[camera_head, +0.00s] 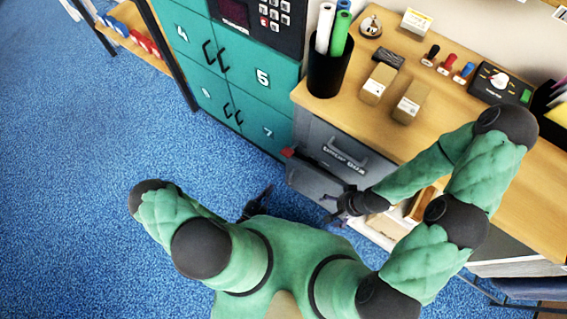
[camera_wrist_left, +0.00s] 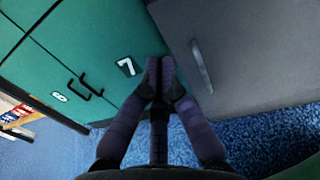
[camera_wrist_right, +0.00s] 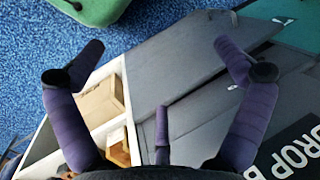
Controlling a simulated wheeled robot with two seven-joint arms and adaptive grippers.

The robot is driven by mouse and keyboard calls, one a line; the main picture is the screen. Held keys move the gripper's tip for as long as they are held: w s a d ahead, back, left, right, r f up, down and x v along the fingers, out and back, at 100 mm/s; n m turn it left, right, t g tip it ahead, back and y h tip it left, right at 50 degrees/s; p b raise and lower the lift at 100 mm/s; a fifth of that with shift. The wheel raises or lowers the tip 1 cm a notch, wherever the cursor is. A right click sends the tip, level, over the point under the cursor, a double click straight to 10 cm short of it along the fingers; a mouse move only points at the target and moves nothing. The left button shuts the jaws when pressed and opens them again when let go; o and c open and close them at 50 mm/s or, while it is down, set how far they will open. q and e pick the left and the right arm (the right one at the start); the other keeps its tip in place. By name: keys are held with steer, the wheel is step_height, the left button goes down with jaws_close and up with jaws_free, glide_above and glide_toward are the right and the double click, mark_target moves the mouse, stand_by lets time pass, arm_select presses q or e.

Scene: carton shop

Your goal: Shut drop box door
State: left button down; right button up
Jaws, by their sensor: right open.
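The grey drop box (camera_head: 335,140) with its dark slot and "DROP BOX" label stands under the counter, right of the teal lockers. Its grey door (camera_head: 312,183) juts out below the label, so it looks open. The door also shows in the right wrist view (camera_wrist_right: 195,55), and a grey panel with a handle (camera_wrist_left: 203,66) fills the right of the left wrist view. My right gripper (camera_head: 335,207) is open and empty in front of the door; its spread fingers (camera_wrist_right: 160,55) frame it. My left gripper (camera_wrist_left: 160,72) is shut and empty, near locker 7 and the grey panel.
Teal lockers (camera_head: 215,75) adjoin the drop box on the left. Above it, the wooden counter (camera_head: 430,120) holds a black cup (camera_head: 328,75) of rolls, stamps and small boxes. An open cubby with cartons (camera_wrist_right: 98,103) lies beside the door. Blue carpet (camera_head: 90,130) is clear at left.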

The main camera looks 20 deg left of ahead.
arm_select(q)
steer(key=b+x, duration=0.2)
steer(key=x, duration=1.1)
steer(key=shift+d+b, duration=0.1)
steer(key=shift+b, duration=0.2)
steer(key=w, duration=0.1)
steer(key=w+m+h, duration=0.1)
steer(key=w+h+b, duration=0.1)
steer(key=w, duration=0.1)
steer(key=shift+d+r+g, duration=0.15)
steer(key=shift+d+g, duration=0.25)
steer(key=shift+a, duration=0.1)
